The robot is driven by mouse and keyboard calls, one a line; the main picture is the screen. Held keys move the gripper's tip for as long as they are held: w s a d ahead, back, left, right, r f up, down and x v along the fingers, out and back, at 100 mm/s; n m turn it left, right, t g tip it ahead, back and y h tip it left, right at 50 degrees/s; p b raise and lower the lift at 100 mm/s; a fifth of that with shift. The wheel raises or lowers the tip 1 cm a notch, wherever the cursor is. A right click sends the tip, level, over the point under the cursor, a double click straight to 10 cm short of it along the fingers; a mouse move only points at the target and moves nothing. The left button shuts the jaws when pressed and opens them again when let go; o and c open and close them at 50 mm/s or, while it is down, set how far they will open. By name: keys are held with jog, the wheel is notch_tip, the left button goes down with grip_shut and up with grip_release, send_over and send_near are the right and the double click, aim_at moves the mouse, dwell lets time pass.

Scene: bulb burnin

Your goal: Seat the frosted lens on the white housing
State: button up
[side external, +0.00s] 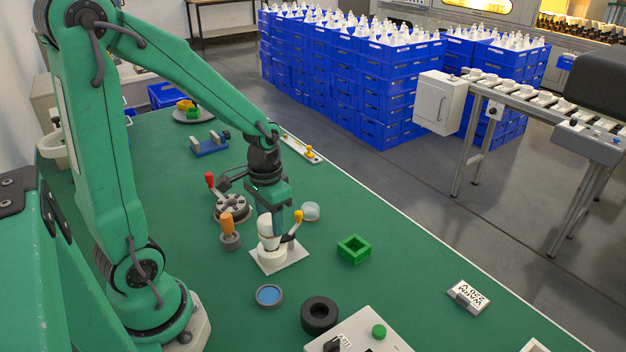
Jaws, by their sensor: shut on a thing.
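The frosted lens (310,211) looks like a pale translucent disc and lies on the green bench, right of my gripper and apart from it. The white housing (265,225) stands upright, a pale flared piece on a round white base above a white plate. My gripper (277,222) points down at the housing and appears shut on its upper part. The fingertips are small and partly merged with the housing, so the exact contact is hard to see. A yellow-tipped lever (298,216) rises just right of the housing.
A grey round fixture with a red-knobbed lever (209,179) stands behind left. A green square tray (354,248), a blue-filled dish (269,295) and a black ring (320,314) lie nearer. The bench at right is mostly clear.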

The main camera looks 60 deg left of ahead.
aim_at(270, 219)
jog(key=shift+f, duration=0.45)
dwell(0.6)
jog(key=o, duration=1)
jog(key=shift+r, duration=0.15)
jog(key=shift+r, duration=3.8)
